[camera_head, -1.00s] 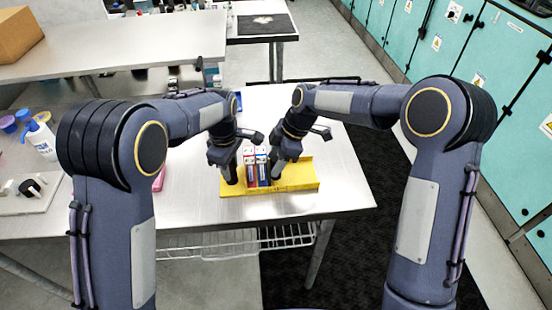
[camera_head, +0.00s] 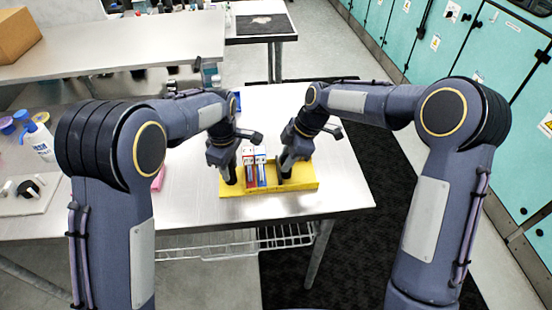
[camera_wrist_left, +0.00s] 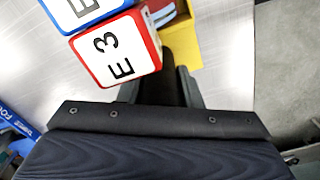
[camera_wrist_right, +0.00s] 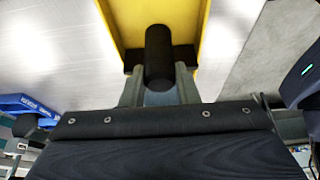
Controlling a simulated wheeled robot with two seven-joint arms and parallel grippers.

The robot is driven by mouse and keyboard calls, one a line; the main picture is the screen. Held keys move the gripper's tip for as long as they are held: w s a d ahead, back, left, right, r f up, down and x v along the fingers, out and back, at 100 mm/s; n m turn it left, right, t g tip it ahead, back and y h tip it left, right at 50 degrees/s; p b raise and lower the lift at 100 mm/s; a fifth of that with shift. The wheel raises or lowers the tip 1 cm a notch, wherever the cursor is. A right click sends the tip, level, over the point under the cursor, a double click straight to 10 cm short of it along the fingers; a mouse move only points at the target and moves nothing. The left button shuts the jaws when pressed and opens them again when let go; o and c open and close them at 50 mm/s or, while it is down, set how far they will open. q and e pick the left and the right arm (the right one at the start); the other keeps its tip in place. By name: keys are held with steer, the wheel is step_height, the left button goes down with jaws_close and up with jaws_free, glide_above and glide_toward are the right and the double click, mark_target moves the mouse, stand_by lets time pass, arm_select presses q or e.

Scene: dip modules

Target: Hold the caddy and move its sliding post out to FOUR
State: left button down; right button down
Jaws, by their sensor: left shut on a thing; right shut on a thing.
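The yellow caddy (camera_head: 305,180) lies on the metal table; it also shows in the left wrist view (camera_wrist_left: 181,36) and the right wrist view (camera_wrist_right: 205,25). My left gripper (camera_head: 231,178) is shut at the caddy's left end, on a dark upright part (camera_wrist_left: 180,60). My right gripper (camera_head: 284,178) is shut on the black sliding post (camera_wrist_right: 159,55), right of the modules. A red-edged module (camera_head: 249,165), marked "E3" in the left wrist view (camera_wrist_left: 117,58), and a blue-edged module (camera_head: 261,164) stand side by side in the caddy. Any position marking FOUR cannot be read.
Bare metal table (camera_head: 190,208) surrounds the caddy, with its right edge a little beyond it. A white bottle (camera_head: 40,140) and small items stand at the left. A blue thing (camera_wrist_right: 28,105) shows at the left in the right wrist view.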

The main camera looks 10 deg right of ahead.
steer(key=shift+d, duration=1)
arm_select(q)
steer(key=shift+a, duration=0.1)
arm_select(e)
steer(key=shift+a, duration=0.1)
steer(key=c, duration=1.1)
jaws_free()
steer(key=v, duration=1.2)
arm_select(q)
steer(key=c, duration=0.9)
jaws_free()
steer(key=shift+c, duration=0.2)
